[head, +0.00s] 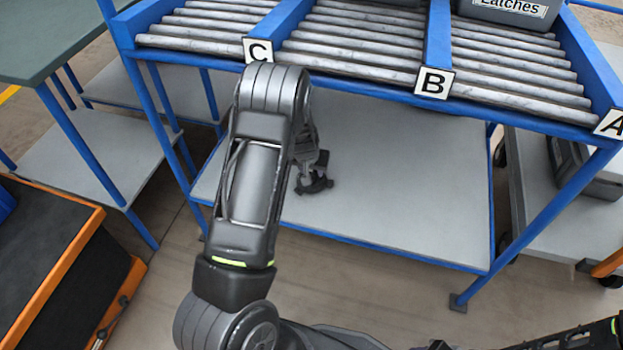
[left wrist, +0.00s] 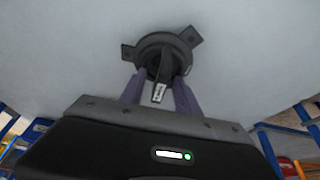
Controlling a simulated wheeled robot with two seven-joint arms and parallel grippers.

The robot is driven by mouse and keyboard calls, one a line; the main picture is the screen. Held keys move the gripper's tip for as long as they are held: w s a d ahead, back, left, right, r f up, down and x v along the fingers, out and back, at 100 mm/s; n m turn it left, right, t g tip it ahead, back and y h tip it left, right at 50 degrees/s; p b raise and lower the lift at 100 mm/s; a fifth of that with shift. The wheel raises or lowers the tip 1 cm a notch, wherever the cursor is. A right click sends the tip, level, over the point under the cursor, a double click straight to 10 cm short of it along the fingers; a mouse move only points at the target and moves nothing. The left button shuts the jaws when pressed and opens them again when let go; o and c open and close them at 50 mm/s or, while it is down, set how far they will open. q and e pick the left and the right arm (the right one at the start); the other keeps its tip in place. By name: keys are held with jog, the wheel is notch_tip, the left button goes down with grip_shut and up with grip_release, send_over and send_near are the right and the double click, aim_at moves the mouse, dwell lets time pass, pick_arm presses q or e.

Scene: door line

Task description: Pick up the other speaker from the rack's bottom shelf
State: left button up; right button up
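The speaker (head: 316,186) is a small dark round part with side tabs on the rack's grey bottom shelf (head: 410,190). In the left wrist view the speaker (left wrist: 166,52) shows a round ring, tabs and a narrow upright piece with a small pale label. My left gripper (head: 311,163) reaches down over the speaker, beneath lane C's edge. Its two purplish fingers (left wrist: 160,92) stand apart, one on each side of the upright piece, with gaps visible. Their tips are at the ring; contact is unclear. My right gripper is not in view.
The roller lanes (head: 350,50) and blue front rail overhang the shelf close to my left arm. A grey bin (head: 508,12) stands on the right lane. A black and orange cart (head: 45,265) is at lower left. The shelf is otherwise clear where visible.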

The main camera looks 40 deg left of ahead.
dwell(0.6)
pick_arm(q)
grip_shut()
jog(key=shift+r, duration=0.1)
dwell(1.1)
